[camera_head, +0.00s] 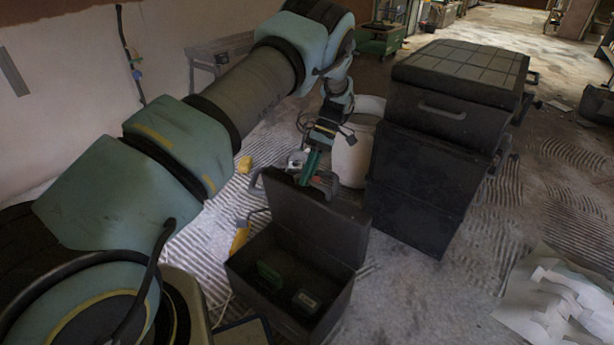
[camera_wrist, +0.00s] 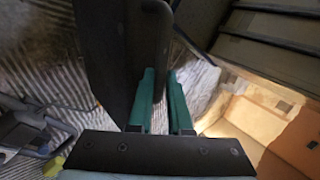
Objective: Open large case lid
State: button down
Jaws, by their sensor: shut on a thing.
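A dark open case (camera_head: 336,318) stands on the floor in the head view, with a few small items inside. Its lid (camera_head: 320,218) stands roughly upright at the case's back edge. My gripper (camera_head: 312,170) is at the lid's upper edge. In the wrist view, the lid is a dark panel (camera_wrist: 104,55) seen close up, with a dark handle bar (camera_wrist: 158,45) beside it. The green fingers of my gripper (camera_wrist: 162,100) are closed around that bar. The exact contact is partly hidden.
A tall stack of black cases (camera_head: 425,185) stands right of the open case, close to the lid. A white bucket (camera_head: 352,155) is behind the lid. Crumpled paper sheets (camera_head: 560,310) lie at the lower right. Ridged floor is free between.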

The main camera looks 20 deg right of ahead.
jog(key=c, duration=1.2)
grip_release()
jog(key=shift+s+f, duration=0.2)
jog(key=shift+f, duration=0.15)
jog(key=shift+o, duration=0.4)
jog(key=shift+r, duration=0.15)
jog(key=shift+w+r, duration=0.15)
jog(key=shift+w, duration=0.05)
jog(key=shift+r, duration=0.1)
jog(key=v, duration=1)
jog(key=shift+d+r+p, duration=0.2)
jog(key=shift+r+p, duration=0.05)
jog(key=shift+p, duration=0.15)
jog(key=shift+w, duration=0.1)
jog(key=shift+c, duration=0.2)
